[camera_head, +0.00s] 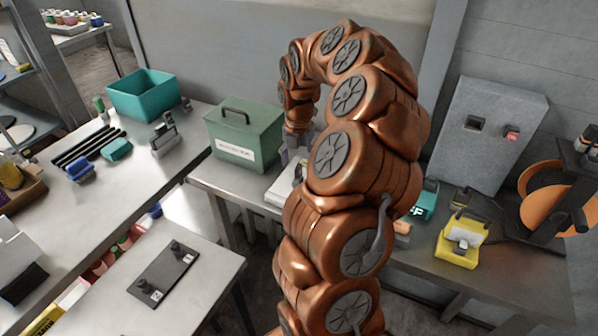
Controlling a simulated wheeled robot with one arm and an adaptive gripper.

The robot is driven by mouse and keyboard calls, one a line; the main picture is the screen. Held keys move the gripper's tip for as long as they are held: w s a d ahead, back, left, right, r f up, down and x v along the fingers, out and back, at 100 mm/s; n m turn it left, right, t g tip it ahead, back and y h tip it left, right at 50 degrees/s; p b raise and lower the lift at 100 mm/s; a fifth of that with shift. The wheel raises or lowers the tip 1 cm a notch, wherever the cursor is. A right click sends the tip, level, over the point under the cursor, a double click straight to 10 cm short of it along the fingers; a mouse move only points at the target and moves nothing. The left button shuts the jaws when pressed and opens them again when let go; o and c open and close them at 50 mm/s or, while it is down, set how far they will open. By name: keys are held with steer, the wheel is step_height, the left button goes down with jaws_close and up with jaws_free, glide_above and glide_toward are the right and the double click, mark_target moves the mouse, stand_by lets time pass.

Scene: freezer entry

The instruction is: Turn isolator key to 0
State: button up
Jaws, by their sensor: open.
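My arm arches through the middle of the view, and its end points down behind its own links. My gripper (295,155) shows only in part, beside the green box and above a white object on the back bench; its fingertips are mostly hidden. No isolator key can be made out for certain. A grey upright panel (489,150) at the right has a dark square fitting (475,124) and a small red part (512,133), apart from my gripper. Any 0 mark is too small to read or hidden.
The green lidded box (243,139) stands left of my gripper. A yellow device (463,240) and an orange and black object (556,195) are at the right. A teal bin (142,95) is on the left bench. A dark plate with two knobs (162,273) lies on the front table.

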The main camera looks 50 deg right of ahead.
mark_target(299, 166)
steer(key=shift+r+p, duration=0.85)
steer(key=shift+r, duration=1.3)
step_height(299, 166, up, 12)
steer(key=s+a+r+m, duration=0.1)
steer(key=s+a+m, duration=0.15)
steer(key=a, duration=0.85)
steer(key=s+a+m, duration=0.1)
steer(key=a+m, duration=0.3)
steer(key=a, duration=0.6)
steer(key=s+a+f+m+g, duration=0.1)
steer(key=s+a+f+m, duration=0.3)
steer(key=s+m, duration=0.4)
steer(key=s+a+f+m, duration=0.4)
steer(key=s+a+m, duration=0.3)
steer(key=s, duration=0.5)
steer(key=shift+a+f+m+g, duration=0.2)
steer(key=shift+f+m+g, duration=0.1)
steer(key=shift+m+g, duration=0.1)
